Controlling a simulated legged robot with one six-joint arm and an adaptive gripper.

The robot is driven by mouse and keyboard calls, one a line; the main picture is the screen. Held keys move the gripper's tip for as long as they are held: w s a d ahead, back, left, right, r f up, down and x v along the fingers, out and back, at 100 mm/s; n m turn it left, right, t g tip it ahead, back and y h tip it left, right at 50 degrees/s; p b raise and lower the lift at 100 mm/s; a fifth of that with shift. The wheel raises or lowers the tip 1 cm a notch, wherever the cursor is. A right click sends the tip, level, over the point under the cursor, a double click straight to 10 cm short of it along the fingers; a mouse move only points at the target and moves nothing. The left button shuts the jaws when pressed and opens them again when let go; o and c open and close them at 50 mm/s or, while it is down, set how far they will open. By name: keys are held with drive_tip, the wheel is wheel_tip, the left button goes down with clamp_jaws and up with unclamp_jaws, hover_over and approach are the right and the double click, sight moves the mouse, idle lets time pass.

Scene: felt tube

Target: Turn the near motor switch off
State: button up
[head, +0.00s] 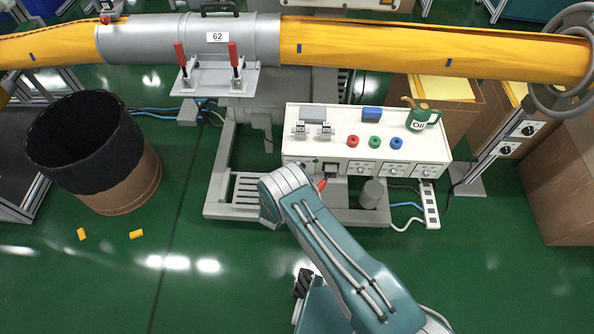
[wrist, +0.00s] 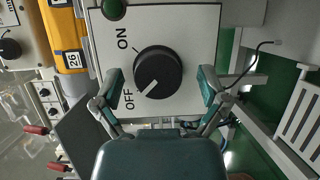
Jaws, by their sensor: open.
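A black round switch knob (wrist: 158,73) sits on a white panel (wrist: 190,30) marked ON and OFF in the wrist view. Its white pointer line points to the lower left, beside the word OFF. My gripper (wrist: 160,80) is open, with one finger on each side of the knob; I see gaps between fingers and knob. I cannot tell how far the fingertips are from the panel. In the head view my arm shows, but my gripper is hidden. Two knob switches (head: 528,130) (head: 506,150) are on the right post there; I cannot match them to the wrist view surely.
In the wrist view a green round part (wrist: 114,9) is above the knob, and another knob (wrist: 9,48) is at far left. In the head view a white control box (head: 310,152) stands beyond my arm, under a yellow felt tube (head: 365,42). A dark bin (head: 125,185) stands left.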

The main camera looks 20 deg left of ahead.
drive_tip(key=s+a, duration=0.2)
drive_tip(key=s, duration=0.9)
drive_tip(key=shift+s+r, duration=0.15)
drive_tip(key=shift+s, duration=0.25)
drive_tip(key=shift+w, duration=0.1)
